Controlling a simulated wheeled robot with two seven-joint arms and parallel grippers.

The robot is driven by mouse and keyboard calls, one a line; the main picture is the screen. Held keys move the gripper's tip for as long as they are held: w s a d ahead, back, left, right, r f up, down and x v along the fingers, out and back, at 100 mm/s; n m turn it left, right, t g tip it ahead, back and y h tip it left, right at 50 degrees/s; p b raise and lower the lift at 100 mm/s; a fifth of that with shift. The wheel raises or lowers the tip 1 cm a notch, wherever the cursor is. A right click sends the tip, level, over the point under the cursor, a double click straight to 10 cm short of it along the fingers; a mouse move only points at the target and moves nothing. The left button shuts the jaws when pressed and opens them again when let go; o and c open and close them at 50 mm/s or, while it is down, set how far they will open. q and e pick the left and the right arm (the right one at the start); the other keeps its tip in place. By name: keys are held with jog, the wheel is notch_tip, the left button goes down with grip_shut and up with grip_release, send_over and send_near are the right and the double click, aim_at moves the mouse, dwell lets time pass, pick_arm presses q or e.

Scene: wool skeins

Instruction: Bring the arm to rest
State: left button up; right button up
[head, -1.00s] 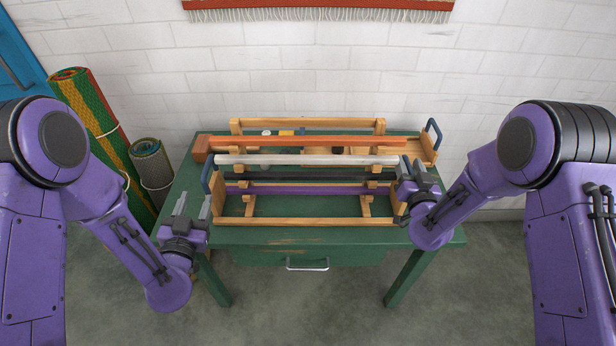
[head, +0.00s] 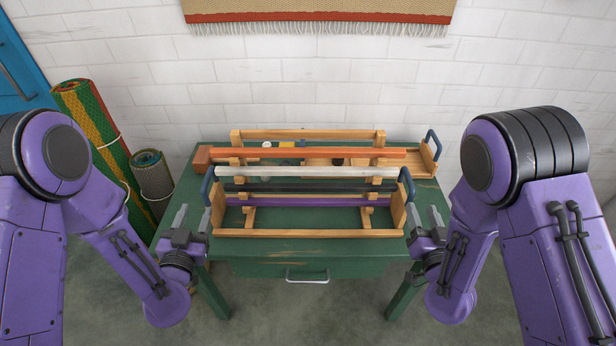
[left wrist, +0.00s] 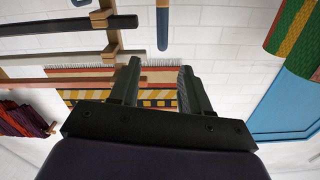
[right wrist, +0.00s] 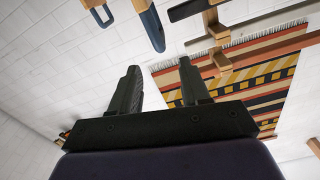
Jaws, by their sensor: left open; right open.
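My left gripper (head: 192,220) is open and empty, at the left front edge of the green table, just left of the wooden rack's end. Its two fingers stand apart in the left wrist view (left wrist: 157,88) with nothing between them. My right gripper (head: 425,221) is open and empty, just right of the rack's right end, apart from the blue handle. Its fingers are apart and empty in the right wrist view (right wrist: 160,88). The wooden rack (head: 310,233) rests on the table with a white bar (head: 310,171), a black bar (head: 300,187) and a purple bar (head: 305,202) across it.
The green table (head: 260,248) has a drawer with a metal handle (head: 307,276). An orange bar (head: 310,153) lies behind the white one. Blue handles (head: 407,187) rise at the rack's ends. Rolled rugs (head: 92,130) stand left of the table. The table's front strip is clear.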

pick_arm(q)
jog(key=s+a+f+n+g+y, duration=0.25)
jog(key=s+f+n+g, duration=0.65)
jog(key=f, duration=0.6)
pick_arm(e)
jog(key=s+d+f+m+g+h, duration=0.1)
jog(key=s+f+g, duration=0.35)
jog(key=f, duration=0.25)
jog(key=s+d+f+m+g+h, duration=0.1)
jog(key=s+d+f+g, duration=0.1)
jog(key=s+f+g, duration=0.35)
pick_arm(q)
jog(key=s+a+f+g, duration=0.1)
jog(key=s+f+g, duration=0.2)
jog(key=s, duration=0.6)
jog(key=s+a+f+g+y, duration=0.1)
jog(key=s+f, duration=0.4)
jog(key=s, duration=0.5)
jog(key=shift+f+g, duration=0.15)
jog(key=shift+g, duration=0.75)
pick_arm(e)
jog(key=s+f+m+g, duration=0.1)
jog(key=s+f+g, duration=0.1)
jog(key=s+f, duration=0.3)
jog(key=s+f+m+g+h, duration=0.1)
jog(key=s+f, duration=0.4)
jog(key=s, duration=0.8)
jog(key=shift+d+f+g, duration=0.25)
jog(key=shift+f+g, duration=0.15)
jog(key=shift+g, duration=0.5)
